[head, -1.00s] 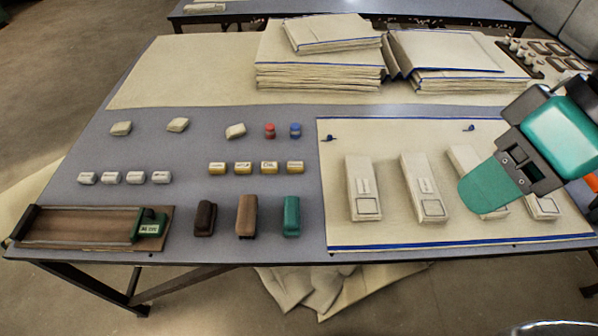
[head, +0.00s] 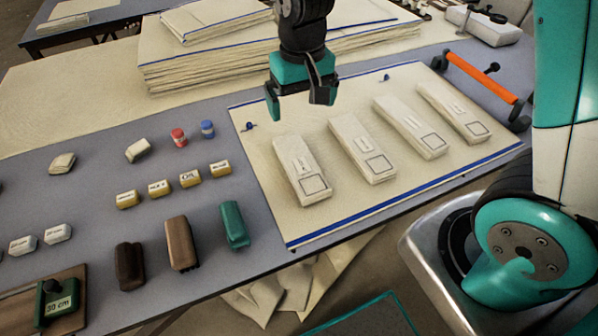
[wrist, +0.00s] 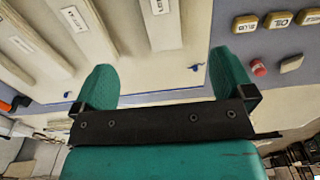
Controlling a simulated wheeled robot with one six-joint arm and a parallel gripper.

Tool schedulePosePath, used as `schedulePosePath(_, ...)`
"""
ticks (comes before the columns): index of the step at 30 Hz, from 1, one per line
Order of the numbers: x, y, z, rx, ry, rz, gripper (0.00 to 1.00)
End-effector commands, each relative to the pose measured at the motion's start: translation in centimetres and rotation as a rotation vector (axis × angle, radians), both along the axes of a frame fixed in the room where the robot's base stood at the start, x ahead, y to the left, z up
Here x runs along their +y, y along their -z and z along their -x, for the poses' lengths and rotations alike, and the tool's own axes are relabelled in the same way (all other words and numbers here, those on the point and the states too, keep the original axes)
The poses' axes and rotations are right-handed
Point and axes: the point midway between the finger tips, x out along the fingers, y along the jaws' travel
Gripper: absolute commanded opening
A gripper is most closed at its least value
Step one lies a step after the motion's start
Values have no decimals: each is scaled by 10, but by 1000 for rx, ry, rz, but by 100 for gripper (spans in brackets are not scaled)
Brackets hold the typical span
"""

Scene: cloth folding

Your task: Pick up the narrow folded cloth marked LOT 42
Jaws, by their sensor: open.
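Several narrow folded cream cloths lie side by side on a cream mat (head: 258,140) with blue edge lines. In the head view they are the leftmost cloth (head: 302,172), the second (head: 362,150), the third (head: 410,128) and the rightmost (head: 455,112). Each bears a small label and a stitched square. The labels are too small to read, so I cannot tell which is LOT 42. My gripper (head: 299,98) is open and empty above the mat's back left part, behind the cloths. In the wrist view its fingers (wrist: 165,80) are apart, with a cloth (wrist: 163,28) beyond them.
Large cloth stacks (head: 205,65) stand behind my gripper. Left of the mat are yellow labelled blocks (head: 158,188), a red spool (head: 179,138), a blue spool (head: 208,129) and a green block (head: 234,226). An orange-handled bar (head: 480,77) lies to the right.

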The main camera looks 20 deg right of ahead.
Motion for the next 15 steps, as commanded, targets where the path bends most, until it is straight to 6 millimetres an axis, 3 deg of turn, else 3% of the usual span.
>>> schedulePosePath(15, -1, 106, -1, 7, 10, 9, 100)
